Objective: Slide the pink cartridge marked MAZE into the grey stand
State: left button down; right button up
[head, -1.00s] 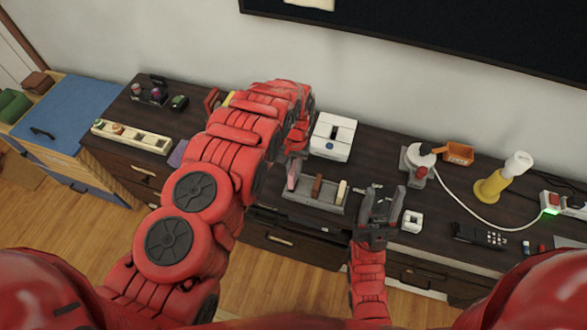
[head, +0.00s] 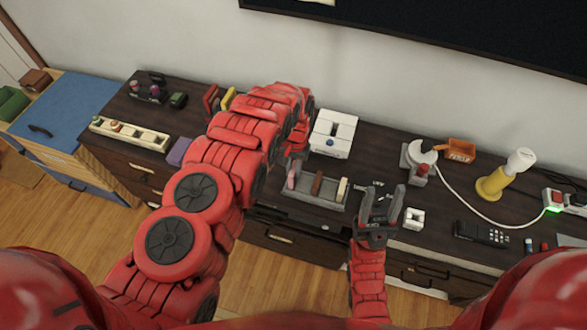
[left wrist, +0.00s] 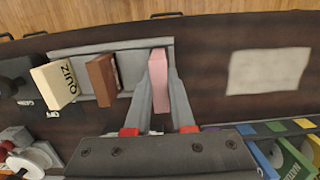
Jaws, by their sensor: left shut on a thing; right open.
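The pink cartridge (head: 291,180) is at the left end of the grey stand (head: 325,202). In the left wrist view the pink cartridge (left wrist: 158,82) is between the two fingers of my left gripper (left wrist: 160,100), which is shut on it. Its lettering is not visible. It lines up with the end of the stand (left wrist: 125,50) beside the brown cartridge (left wrist: 102,78); I cannot tell how deep it sits. A cream cartridge marked QUIZ (left wrist: 57,82) stands at the other end. My right gripper (head: 382,200) is open and empty, right of the stand.
A white box (head: 333,134) stands behind the stand. A small white cube (head: 413,218) is right of my right gripper. A white-topped device (head: 420,155), an orange tray (head: 460,150) and a yellow lamp (head: 493,183) stand further right. A pale flat rectangle (left wrist: 270,70) lies beside the stand.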

pick_arm(q)
jog(key=shift+f+b, duration=0.65)
jog(key=shift+f, duration=0.45)
jog(key=c, duration=0.7)
grip_release()
jog(key=shift+r, duration=0.1)
jog(key=r+b, duration=0.1)
jog(key=r, duration=0.1)
jog(key=r+b, duration=0.1)
jog(key=r, duration=0.2)
jog(key=w+r+b, duration=0.1)
jog(key=r, duration=0.2)
jog(key=shift+d, duration=0.2)
jog(key=r+p, duration=0.1)
jog(key=r, duration=0.2)
jog(key=r+p, duration=0.2)
jog(key=r, duration=0.1)
jog(key=w+r+p, duration=0.1)
jog(key=r+p, duration=0.1)
jog(key=r, duration=0.1)
jog(key=shift+d+r, duration=0.1)
jog(key=shift+d, duration=0.05)
